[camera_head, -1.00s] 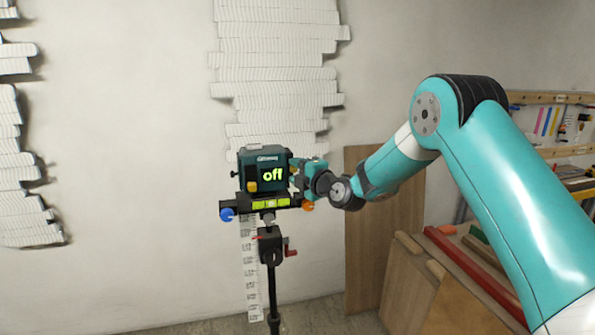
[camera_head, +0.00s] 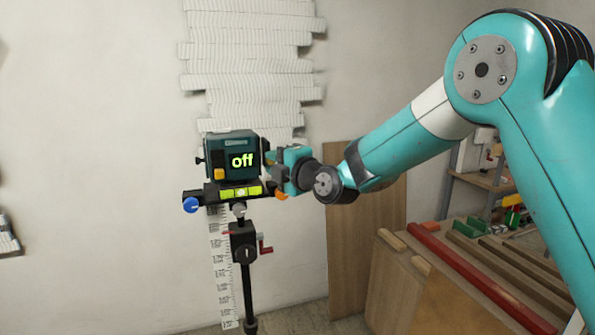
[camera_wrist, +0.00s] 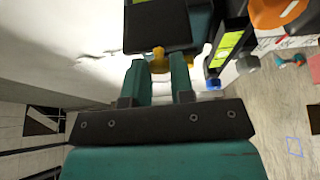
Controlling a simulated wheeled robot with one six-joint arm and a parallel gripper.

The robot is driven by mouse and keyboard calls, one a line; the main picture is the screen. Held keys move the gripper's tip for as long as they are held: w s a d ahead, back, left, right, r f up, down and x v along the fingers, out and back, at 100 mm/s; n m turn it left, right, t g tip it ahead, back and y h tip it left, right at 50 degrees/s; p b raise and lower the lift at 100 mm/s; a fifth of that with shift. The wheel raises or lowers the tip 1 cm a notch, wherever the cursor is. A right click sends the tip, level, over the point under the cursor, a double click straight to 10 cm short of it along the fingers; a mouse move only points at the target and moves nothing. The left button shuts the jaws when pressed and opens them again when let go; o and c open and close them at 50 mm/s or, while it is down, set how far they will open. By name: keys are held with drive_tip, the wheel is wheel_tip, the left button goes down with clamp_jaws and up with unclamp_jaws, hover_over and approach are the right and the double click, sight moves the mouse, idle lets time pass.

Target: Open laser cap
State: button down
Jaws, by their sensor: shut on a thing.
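The laser (camera_head: 232,158) is a dark teal box on a stand, with "off" in green on its face and a yellow piece at its lower front. In the wrist view its dark body (camera_wrist: 155,25) is at the top. My gripper (camera_head: 275,160) is at the laser's right side in the head view. In the wrist view my gripper (camera_wrist: 160,65) has its two teal fingers on either side of a small yellow knob (camera_wrist: 158,54) and is shut on it. Whether this knob belongs to the cap I cannot tell.
The laser sits on a black bar with a green level (camera_head: 240,191), a blue knob (camera_head: 191,204) and an orange knob. A black stand (camera_head: 246,275) carries it. A wooden board (camera_head: 350,235) leans behind. A wooden bench (camera_head: 425,285) with wood strips is at the right.

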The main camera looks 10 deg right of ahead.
drive_tip(key=shift+s, duration=0.1)
drive_tip(key=c, duration=1)
unclamp_jaws()
drive_tip(key=b+v, duration=0.8)
drive_tip(key=v, duration=0.9)
drive_tip(key=shift+s+d, duration=0.15)
